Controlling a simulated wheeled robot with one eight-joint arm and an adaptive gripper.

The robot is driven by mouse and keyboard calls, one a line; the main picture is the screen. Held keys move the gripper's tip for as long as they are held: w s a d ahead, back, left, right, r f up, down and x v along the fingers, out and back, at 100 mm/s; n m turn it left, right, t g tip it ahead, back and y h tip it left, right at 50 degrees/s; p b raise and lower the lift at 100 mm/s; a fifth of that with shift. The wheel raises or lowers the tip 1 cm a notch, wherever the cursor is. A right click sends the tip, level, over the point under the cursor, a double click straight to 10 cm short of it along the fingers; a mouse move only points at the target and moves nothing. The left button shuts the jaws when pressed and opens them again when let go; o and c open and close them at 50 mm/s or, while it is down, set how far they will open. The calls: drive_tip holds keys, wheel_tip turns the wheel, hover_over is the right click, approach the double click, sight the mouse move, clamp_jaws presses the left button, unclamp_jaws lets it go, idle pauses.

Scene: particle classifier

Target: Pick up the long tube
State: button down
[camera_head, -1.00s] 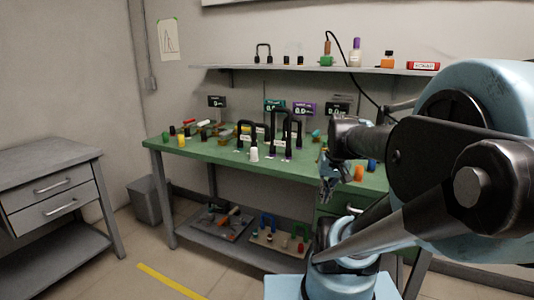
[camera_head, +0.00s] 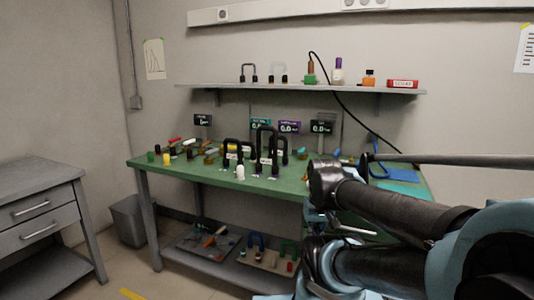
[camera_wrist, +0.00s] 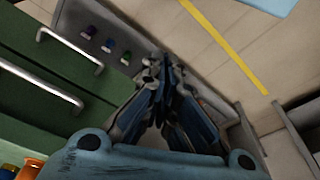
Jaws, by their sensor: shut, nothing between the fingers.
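The tallest black upside-down-U tube (camera_head: 266,130), which looks like the long tube, stands upright near the middle of the green workbench (camera_head: 205,183) in the head view. Shorter black U-shaped tubes stand close to it, one (camera_head: 228,147) on its left. A small white piece (camera_head: 240,173) stands in front. My gripper (camera_wrist: 161,75) is shut and empty in the wrist view, pointing down toward the floor beside the bench. It is clear of the tubes, which the wrist view does not show. In the head view my arm largely hides it.
Small displays and scattered parts crowd the bench top. A lower shelf (camera_head: 205,262) holds trays. A grey drawer cabinet (camera_head: 40,178) and bin (camera_head: 127,220) stand left. Green drawers (camera_wrist: 60,70) lie beside my gripper.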

drive_tip(key=shift+w, duration=0.4)
drive_tip(key=c, duration=2.1)
unclamp_jaws()
drive_tip(key=shift+s+r, duration=0.15)
drive_tip(key=o, duration=0.7)
wheel_tip(320, 180, up, 2)
drive_tip(key=shift+a+r+m, duration=0.15)
drive_tip(key=shift+r+m, duration=0.1)
drive_tip(key=shift+m, duration=0.15)
drive_tip(key=w+a+r+m+y, duration=0.25)
drive_tip(key=w+r+m, duration=0.85)
drive_tip(key=w+r, duration=0.8)
drive_tip(key=w+a+r+m+y, duration=0.2)
drive_tip(key=w+r+m+y, duration=0.2)
drive_tip(key=w+r+m, duration=1.15)
drive_tip(key=n, duration=0.4)
approach(267, 128)
drive_tip(key=shift+t+h, duration=0.25)
drive_tip(key=shift+t, duration=0.05)
drive_tip(key=x, duration=0.5)
drive_tip(key=shift+w+a, duration=0.1)
drive_tip(key=shift+a, duration=0.15)
drive_tip(key=shift+w+x, duration=0.15)
drive_tip(key=shift+x, duration=1.15)
drive_tip(key=shift+w+x, duration=0.1)
drive_tip(key=shift+x, duration=1.25)
